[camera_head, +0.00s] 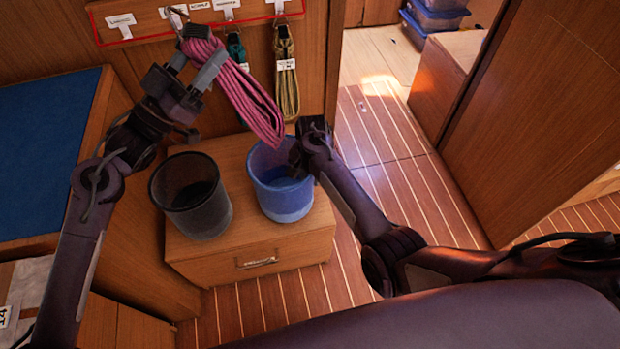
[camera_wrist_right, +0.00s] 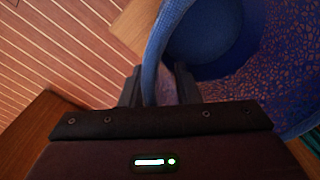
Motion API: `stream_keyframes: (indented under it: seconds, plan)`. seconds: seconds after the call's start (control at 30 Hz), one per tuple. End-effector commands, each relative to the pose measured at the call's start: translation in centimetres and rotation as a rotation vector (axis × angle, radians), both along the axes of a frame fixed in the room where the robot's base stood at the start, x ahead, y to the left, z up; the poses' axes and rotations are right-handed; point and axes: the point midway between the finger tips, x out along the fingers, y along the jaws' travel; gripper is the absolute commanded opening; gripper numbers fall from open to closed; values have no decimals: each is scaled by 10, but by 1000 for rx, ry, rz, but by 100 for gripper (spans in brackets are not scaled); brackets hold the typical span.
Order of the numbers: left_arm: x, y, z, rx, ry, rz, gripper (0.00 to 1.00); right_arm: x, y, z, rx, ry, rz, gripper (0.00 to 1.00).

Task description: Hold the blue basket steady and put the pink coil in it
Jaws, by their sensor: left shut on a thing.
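The pink coil (camera_head: 240,88) is a long looped bundle hanging slantwise, its lower end above and behind the blue basket. My left gripper (camera_head: 195,68) is shut on the coil near its upper end. Whether the coil's top touches the hook behind it, I cannot tell. The blue basket (camera_head: 284,200) stands upright on a wooden box. My right gripper (camera_head: 296,155) is at the basket's right rim. In the right wrist view, the basket rim (camera_wrist_right: 155,60) passes between its fingers (camera_wrist_right: 158,88), with a gap visible beside the rim.
A black basket (camera_head: 190,195) stands left of the blue one on the wooden box (camera_head: 250,250). A labelled hook rail (camera_head: 155,27) holds a green coil (camera_head: 236,48) and an olive coil (camera_head: 287,75). A blue-topped surface (camera_head: 45,150) lies left. Open striped floor (camera_head: 400,190) lies right.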

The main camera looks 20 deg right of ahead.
Motion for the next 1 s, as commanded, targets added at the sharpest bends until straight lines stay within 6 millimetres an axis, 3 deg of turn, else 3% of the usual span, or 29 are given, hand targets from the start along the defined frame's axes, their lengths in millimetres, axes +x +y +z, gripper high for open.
stream_keyframes:
  seconds: [0.2, 0.53, 0.77, 1.0]
  plan:
    - [0, 0, 3, -3, -5, 1, 0, 1, 1, -17, 1, -1, 0, 29]
    - [0, 0, 3, -3, -5, 1, 0, 1, 1, -19, 1, -1, 0, 29]
    - [0, 0, 3, -3, -5, 1, 0, 0, 1, -19, 1, -1, 0, 0]
    - [0, 0, 2, -3, -5, 1, 0, 0, 1, -19, 1, -1, 0, 0]
